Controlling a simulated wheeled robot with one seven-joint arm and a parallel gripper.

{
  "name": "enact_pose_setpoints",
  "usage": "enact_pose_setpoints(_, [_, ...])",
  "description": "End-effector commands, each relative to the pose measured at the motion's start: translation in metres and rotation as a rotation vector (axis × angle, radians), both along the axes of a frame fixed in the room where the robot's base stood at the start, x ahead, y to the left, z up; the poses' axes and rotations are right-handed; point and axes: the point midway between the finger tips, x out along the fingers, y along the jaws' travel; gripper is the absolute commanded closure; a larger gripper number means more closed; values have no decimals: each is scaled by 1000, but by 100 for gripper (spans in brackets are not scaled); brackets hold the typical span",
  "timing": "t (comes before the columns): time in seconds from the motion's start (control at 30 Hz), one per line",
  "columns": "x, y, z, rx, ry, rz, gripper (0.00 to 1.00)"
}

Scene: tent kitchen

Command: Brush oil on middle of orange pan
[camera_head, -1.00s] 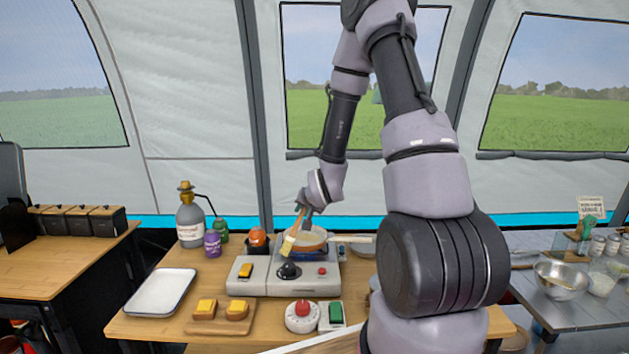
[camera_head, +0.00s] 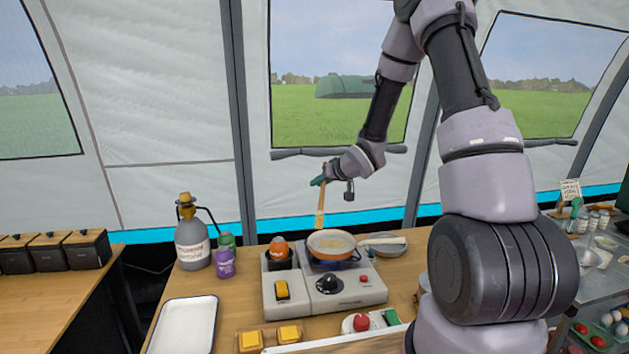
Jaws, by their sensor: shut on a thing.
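The orange pan (camera_head: 332,243) sits on the right part of a grey stove (camera_head: 347,291), its pale handle pointing right. Its inside looks light, and I cannot tell whether oil is on it. My gripper (camera_head: 322,183) is above and slightly left of the pan, shut on the brush (camera_head: 320,209). The brush hangs nearly upright with its pale bristle end (camera_head: 319,224) down, a little above the pan's back edge. I cannot tell whether it touches the pan.
An orange-topped item (camera_head: 279,248) in a dark holder stands left of the pan. A grey bottle (camera_head: 191,243) and purple bottle (camera_head: 224,263) are farther left. A metal bowl (camera_head: 380,245) is at right.

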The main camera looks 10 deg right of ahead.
Motion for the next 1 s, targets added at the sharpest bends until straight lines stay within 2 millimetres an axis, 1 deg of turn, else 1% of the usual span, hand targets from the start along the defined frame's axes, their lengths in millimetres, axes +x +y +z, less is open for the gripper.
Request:
enact_pose_setpoints(0.3, [-1,0,-31,0,3,0,100])
enact_pose_setpoints(0.5, [0,0,-49,1,1,1,100])
enact_pose_setpoints(0.7, [0,0,-56,0,0,-1,100])
enact_pose_setpoints(1.0, [0,0,-57,-1,0,-1,100])
